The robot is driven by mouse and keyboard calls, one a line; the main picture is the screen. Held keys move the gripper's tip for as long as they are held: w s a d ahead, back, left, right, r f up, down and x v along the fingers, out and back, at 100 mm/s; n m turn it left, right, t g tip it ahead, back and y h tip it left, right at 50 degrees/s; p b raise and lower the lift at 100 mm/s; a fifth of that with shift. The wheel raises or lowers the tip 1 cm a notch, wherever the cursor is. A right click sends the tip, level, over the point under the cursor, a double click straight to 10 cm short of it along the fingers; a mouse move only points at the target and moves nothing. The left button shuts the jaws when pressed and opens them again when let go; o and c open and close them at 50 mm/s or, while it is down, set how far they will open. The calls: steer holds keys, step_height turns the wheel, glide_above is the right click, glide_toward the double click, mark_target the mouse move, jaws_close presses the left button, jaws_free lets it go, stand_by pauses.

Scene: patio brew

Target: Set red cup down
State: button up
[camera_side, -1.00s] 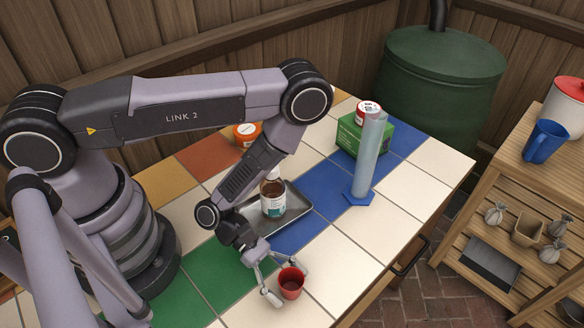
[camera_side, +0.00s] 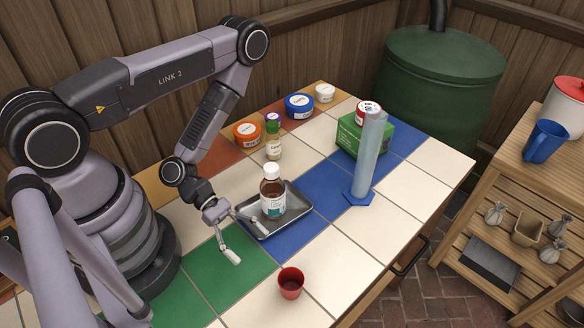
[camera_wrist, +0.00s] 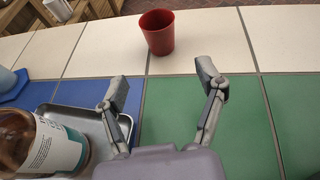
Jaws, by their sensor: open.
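The red cup (camera_side: 290,283) stands upright on a white tile near the table's front edge. It looks empty in the side view. It also shows at the top middle of the wrist view (camera_wrist: 158,32). My gripper (camera_side: 250,242) is open and empty, back from the cup toward my base, with clear space between them. In the wrist view the two open fingers (camera_wrist: 165,80) point toward the cup without touching it.
A brown bottle (camera_side: 272,197) with a white cap stands on a grey metal tray (camera_side: 297,222) close to my gripper. A clear cylinder (camera_side: 368,160) and a green box (camera_side: 378,138) stand farther right. Small jars (camera_side: 299,106) line the back. White tiles around the cup are clear.

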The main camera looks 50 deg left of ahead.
steer(key=shift+a+r, duration=0.25)
steer(key=shift+a, duration=0.35)
steer(key=shift+w+r, duration=0.1)
steer(key=shift+r, duration=0.2)
step_height(320, 180, up, 18)
steer(key=w+a+m+g+y, duration=0.15)
steer(key=m+g, duration=0.45)
steer(key=m, duration=0.6)
steer(key=s+a+r+m+t+y, duration=0.2)
steer(key=a+r+m+t+y, duration=0.2)
steer(key=r, duration=0.5)
steer(key=s+a+r+m+t+y, duration=0.3)
steer(key=a+r+m+t+y, duration=0.1)
steer(key=a+r+y, duration=0.4)
steer(key=shift+a+r+m+t, duration=0.3)
steer(key=shift+a+r+t, duration=0.15)
steer(key=shift+a+t, duration=0.35)
